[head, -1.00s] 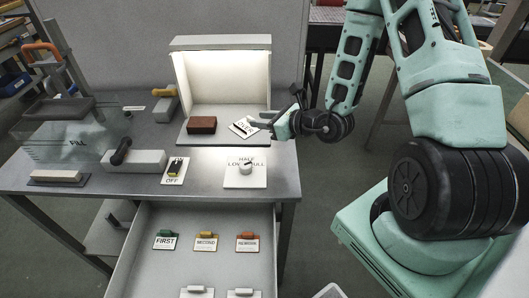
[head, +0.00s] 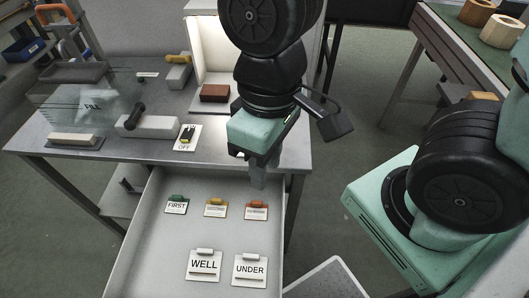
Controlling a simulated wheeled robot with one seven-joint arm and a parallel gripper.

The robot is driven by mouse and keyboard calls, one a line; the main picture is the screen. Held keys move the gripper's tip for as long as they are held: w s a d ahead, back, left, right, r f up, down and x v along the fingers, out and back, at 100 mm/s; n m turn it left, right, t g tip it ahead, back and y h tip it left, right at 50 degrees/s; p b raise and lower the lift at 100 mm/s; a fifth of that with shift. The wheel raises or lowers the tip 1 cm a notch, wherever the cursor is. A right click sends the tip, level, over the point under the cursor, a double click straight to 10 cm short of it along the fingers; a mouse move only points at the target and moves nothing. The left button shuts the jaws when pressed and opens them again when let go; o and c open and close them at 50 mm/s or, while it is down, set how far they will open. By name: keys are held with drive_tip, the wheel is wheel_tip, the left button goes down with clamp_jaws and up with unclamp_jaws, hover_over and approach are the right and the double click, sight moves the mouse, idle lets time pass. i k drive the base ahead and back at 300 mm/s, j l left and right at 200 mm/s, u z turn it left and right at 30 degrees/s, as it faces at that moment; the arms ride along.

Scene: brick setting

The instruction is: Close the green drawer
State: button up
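A light grey drawer (head: 137,245) stands pulled out below the workbench, toward me. No green drawer front shows; the drawer's near end is cut off by the bottom of the view. My gripper (head: 258,182) points down over the drawer's back right part, near the bench edge. Its fingers overlap in this view, so their opening is hidden.
The bench (head: 80,165) holds a lit booth (head: 210,40) with a brown brick (head: 214,93), a switch card (head: 187,137), a grey block with a black handle (head: 150,126) and a clear FILL panel (head: 95,105). My arm hides the bench's right part. A grey-white panel (head: 330,280) stands right of the drawer.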

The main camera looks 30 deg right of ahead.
sight(152, 260)
drive_tip(key=j+u, duration=0.15)
drive_tip(key=u, duration=1.2)
drive_tip(key=k+j, duration=0.05)
